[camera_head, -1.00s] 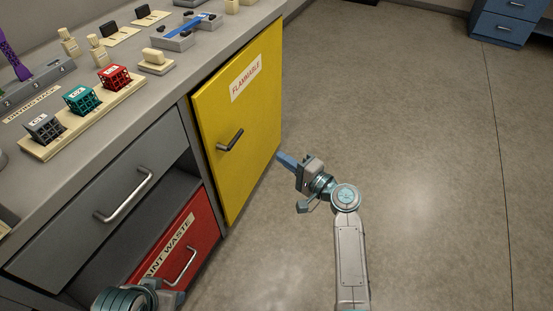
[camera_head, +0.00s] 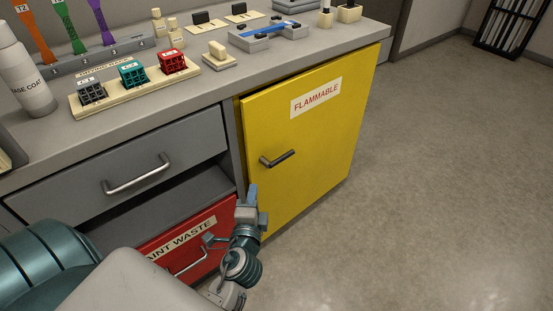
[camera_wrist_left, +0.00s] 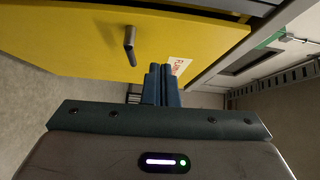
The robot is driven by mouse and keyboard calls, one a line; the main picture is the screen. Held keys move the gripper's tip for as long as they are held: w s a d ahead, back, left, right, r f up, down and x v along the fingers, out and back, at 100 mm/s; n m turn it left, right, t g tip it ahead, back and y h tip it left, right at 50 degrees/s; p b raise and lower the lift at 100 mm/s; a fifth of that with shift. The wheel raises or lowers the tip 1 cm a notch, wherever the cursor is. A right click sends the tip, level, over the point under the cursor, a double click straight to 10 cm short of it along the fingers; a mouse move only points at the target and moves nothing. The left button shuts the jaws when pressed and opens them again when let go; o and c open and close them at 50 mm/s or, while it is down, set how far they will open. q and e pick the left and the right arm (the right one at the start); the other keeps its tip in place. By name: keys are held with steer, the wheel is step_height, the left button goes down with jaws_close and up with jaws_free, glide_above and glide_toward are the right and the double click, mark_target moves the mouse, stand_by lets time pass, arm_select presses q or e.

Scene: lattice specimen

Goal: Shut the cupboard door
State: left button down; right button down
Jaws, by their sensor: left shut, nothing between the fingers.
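The yellow cupboard door (camera_head: 310,135) bears a FLAMMABLE label and a dark bar handle (camera_head: 278,159). It looks slightly ajar, with a narrow gap along its top and left side. In the left wrist view the door (camera_wrist_left: 80,35) fills the upper left, with its handle (camera_wrist_left: 130,45) hanging near the fingers. My left gripper (camera_head: 252,190) is shut and empty, beside the door's lower left edge and below the handle. Its fingers (camera_wrist_left: 160,72) overlap the door in the wrist view; I cannot tell whether they touch it. My right gripper is out of view.
A grey drawer (camera_head: 130,165) and a red PAINT WASTE drawer (camera_head: 185,240) stand left of the door. The countertop (camera_head: 215,88) above carries a drying rack, a bottle and small parts. The floor (camera_head: 440,190) to the right is clear.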

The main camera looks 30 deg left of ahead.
arm_select(q)
steer(key=shift+s+a+p+x, duration=0.15)
steer(key=shift+a+p+x, duration=0.15)
steer(key=shift+x, duration=1.85)
steer(key=shift+s+a+p+x, duration=0.15)
steer(key=shift+a+x, duration=0.1)
steer(key=shift+x, duration=1.95)
steer(key=shift+s+a+p+x, duration=0.1)
steer(key=shift+a+p+x, duration=0.2)
steer(key=shift+x, duration=1.85)
steer(key=shift+r, duration=0.15)
